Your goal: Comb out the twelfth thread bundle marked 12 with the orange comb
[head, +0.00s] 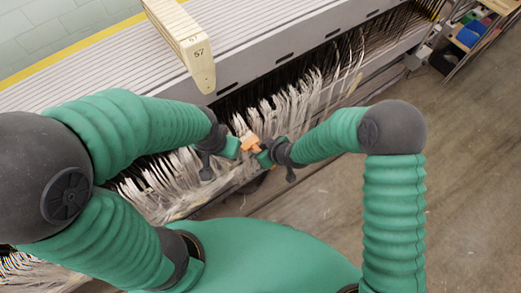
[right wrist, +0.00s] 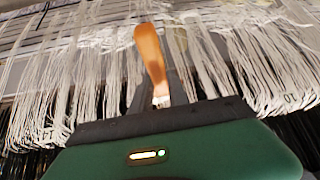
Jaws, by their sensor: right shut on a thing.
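The orange comb (head: 249,143) is at the middle of the head view, in front of the white thread bundles. My right gripper (head: 263,158) is shut on it. In the right wrist view the comb (right wrist: 150,60) points up and away from the gripper (right wrist: 160,97), over the white threads. My left gripper (head: 232,148) is close beside the comb on its left; whether its fingers are open or touch the comb is too small to tell. White thread bundles (head: 290,103) hang in a long row. I cannot make out a 12.
The long grey machine (head: 110,70) runs diagonally behind the threads. A cream beam marked 57 (head: 185,40) juts out above it. Open floor (head: 460,190) lies to the right, with a shelf of bins (head: 470,35) at the upper right.

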